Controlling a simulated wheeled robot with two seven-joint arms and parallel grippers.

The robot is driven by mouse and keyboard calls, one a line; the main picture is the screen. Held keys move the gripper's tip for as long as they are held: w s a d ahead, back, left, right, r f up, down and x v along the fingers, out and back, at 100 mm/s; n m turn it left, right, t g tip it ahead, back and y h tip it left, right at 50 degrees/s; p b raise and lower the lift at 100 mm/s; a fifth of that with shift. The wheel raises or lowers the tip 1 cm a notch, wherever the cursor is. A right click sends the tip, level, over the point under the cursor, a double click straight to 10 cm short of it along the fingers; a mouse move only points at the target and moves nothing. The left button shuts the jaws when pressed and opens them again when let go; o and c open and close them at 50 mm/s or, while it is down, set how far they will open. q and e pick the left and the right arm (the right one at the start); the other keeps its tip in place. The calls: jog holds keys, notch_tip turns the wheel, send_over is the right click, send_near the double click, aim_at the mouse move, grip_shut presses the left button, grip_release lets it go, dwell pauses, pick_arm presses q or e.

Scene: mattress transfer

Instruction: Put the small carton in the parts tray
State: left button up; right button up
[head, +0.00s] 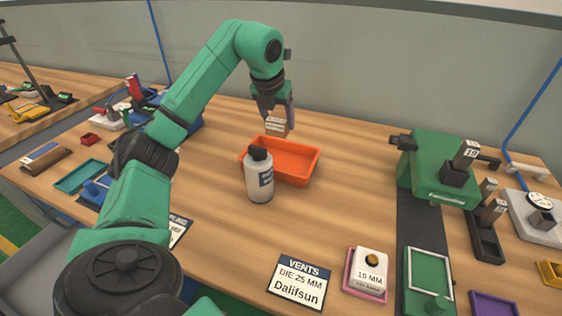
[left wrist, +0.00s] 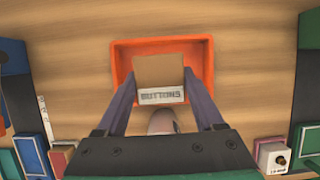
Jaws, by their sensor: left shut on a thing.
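The small carton (head: 276,127) is tan with a white band; in the left wrist view the carton (left wrist: 159,72) reads "BUTTONS". My left gripper (head: 275,112) is shut on it, with one finger on each side. In the left wrist view the fingers of my left gripper (left wrist: 160,84) flank the carton. The parts tray (head: 303,167) is an orange, open, shallow box on the table. In the head view the carton shows above its far rim. In the left wrist view the carton overlaps the inside of the tray (left wrist: 203,50). My right gripper is not in view.
A white bottle with a dark cap (head: 259,180) stands just in front of the tray, hiding part of its near-left side. A green press (head: 440,170) stands at the right. A "VENTS" card (head: 299,282) lies at the front. The wood right of the tray is clear.

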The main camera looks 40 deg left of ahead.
aim_at(272, 129)
pick_arm(q)
jog(key=f, duration=0.6)
jog(key=f+b, duration=0.1)
jog(key=f, duration=0.5)
jog(key=shift+w, duration=0.2)
jog(key=shift+r, duration=0.1)
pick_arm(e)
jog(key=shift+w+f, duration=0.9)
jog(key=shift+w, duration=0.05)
pick_arm(q)
jog(key=o, duration=1.5)
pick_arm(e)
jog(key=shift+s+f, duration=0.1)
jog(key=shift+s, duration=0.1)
pick_arm(q)
jog(key=v, duration=1.2)
jog(key=shift+w+d+p, duration=0.1)
jog(key=shift+p, duration=0.2)
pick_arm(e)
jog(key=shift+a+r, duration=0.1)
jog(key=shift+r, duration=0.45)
pick_arm(q)
jog(key=shift+r, duration=0.1)
